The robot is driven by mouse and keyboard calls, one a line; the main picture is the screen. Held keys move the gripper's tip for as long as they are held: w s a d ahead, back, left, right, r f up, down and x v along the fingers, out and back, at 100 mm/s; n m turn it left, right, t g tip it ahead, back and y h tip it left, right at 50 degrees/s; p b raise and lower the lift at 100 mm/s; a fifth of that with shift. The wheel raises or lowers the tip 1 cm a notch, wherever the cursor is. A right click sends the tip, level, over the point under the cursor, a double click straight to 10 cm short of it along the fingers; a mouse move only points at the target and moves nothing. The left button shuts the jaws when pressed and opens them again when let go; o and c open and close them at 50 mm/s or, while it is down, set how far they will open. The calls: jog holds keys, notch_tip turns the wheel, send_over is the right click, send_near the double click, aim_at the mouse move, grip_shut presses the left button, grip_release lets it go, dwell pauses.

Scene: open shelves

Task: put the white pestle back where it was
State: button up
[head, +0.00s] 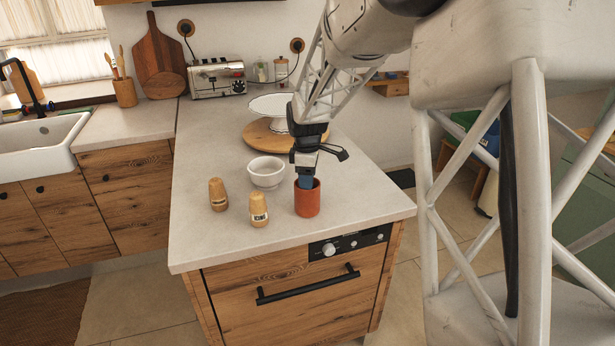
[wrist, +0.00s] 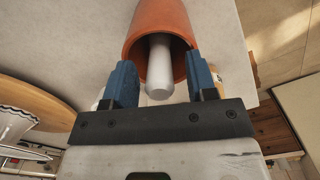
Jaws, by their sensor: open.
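The white pestle (wrist: 159,72) stands inside the terracotta cup (head: 307,201), its rounded end showing at the cup's mouth. The cup also shows in the wrist view (wrist: 160,18). My gripper (wrist: 161,80) is open, with one blue finger on each side of the pestle's end, at the cup's rim; I cannot tell whether they touch it. In the head view my gripper (head: 306,182) points down at the cup and hides the pestle. A white mortar bowl (head: 266,173) stands on the counter just left of the cup and looks empty.
Two wooden shakers (head: 217,194) (head: 258,209) stand left of the cup, near the front edge of the counter (head: 215,245). A white cake stand (head: 270,106) on a round wooden board (head: 262,139) is behind. A toaster (head: 217,78) is at the back.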

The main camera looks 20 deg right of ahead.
jog(key=shift+r, duration=0.2)
notch_tip(320, 180, up, 12)
dwell(0.6)
jog(key=shift+a, duration=0.1)
dwell(0.6)
jog(key=s+a+r+m+t, duration=0.1)
jog(key=s+a+r+m, duration=0.15)
jog(key=s, duration=0.75)
jog(key=s+a+r+m, duration=0.15)
jog(key=s+m, duration=0.25)
jog(key=s, duration=0.6)
jog(key=s+a+f+m, duration=0.1)
jog(key=s+f+m, duration=0.2)
jog(key=s, duration=0.6)
jog(key=s+a+f+m+t, duration=0.1)
jog(key=s+a+f+m, duration=0.1)
jog(key=s, duration=0.8)
jog(key=shift+s+a+f+m+t, duration=0.25)
jog(key=shift+f+m+t, duration=0.05)
jog(key=shift+f+m, duration=0.3)
